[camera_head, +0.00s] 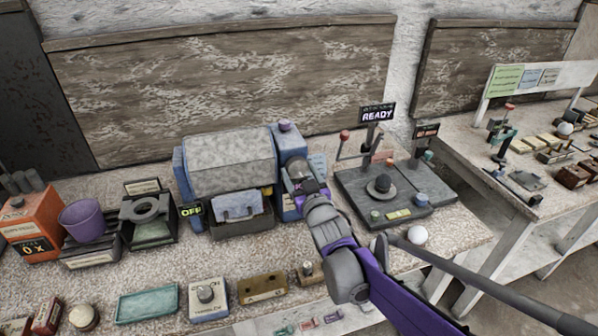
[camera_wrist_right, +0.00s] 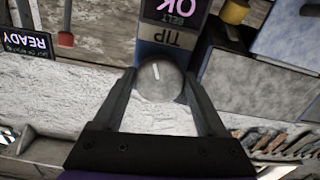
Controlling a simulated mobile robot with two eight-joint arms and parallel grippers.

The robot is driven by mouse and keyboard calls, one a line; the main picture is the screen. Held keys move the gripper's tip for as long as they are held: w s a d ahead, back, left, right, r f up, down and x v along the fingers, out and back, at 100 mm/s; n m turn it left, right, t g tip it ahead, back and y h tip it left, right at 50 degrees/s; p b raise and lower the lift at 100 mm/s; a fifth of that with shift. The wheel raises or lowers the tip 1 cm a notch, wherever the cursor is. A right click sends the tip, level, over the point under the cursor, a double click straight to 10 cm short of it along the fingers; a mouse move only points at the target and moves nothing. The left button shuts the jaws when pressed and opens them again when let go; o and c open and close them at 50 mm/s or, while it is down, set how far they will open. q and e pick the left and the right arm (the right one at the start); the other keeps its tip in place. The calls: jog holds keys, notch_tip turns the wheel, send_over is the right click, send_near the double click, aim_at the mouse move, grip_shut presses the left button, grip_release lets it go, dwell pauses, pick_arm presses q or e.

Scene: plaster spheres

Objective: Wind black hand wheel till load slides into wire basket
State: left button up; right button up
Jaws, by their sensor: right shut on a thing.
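A round grey hand wheel (camera_wrist_right: 160,82) with a white mark sits at the TIP label of a blue-and-grey machine (camera_head: 230,160). It looks grey rather than black in the wrist view. My right gripper (camera_wrist_right: 158,85) has its two fingers against the wheel's sides; in the head view the gripper (camera_head: 297,180) reaches the machine's right column and hides the wheel. A blue-grey load-like piece (camera_head: 240,205) shows in the dark basket-like holder (camera_head: 240,228) under the machine's front. Whether it lies inside is unclear. My left gripper is out of view.
A dark board (camera_head: 350,190) with a READY sign (camera_head: 377,114) and a black round piece (camera_head: 380,187) stands right of the machine. A white ball (camera_head: 417,235) lies near the bench's right edge. A purple cup (camera_head: 84,218) and an orange box (camera_head: 30,230) stand left.

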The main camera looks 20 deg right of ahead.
jog(key=shift+n, duration=0.7)
jog(key=o, duration=1.1)
jog(key=s, duration=1)
jog(key=shift+s+d, duration=0.2)
jog(key=shift+s, duration=0.2)
jog(key=s+f+m+g+p, duration=0.1)
jog(key=s+f+g, duration=0.3)
jog(key=s, duration=0.4)
jog(key=s+f+m+g+p, duration=0.1)
jog(key=s+f+g, duration=0.3)
jog(key=s, duration=0.4)
jog(key=s+f+m+g+p, duration=0.1)
jog(key=s+f+g+p, duration=0.1)
jog(key=s+f+g, duration=0.2)
jog(key=shift+s+f+g+h, duration=0.1)
jog(key=shift+s+f, duration=0.3)
jog(key=shift+s, duration=0.35)
jog(key=shift+s+f+g+h, duration=0.1)
jog(key=shift+s+f, duration=0.3)
jog(key=shift+s, duration=0.35)
jog(key=shift+s+f+g+h, duration=0.1)
jog(key=shift+s+f, duration=0.3)
jog(key=shift+s, duration=0.35)
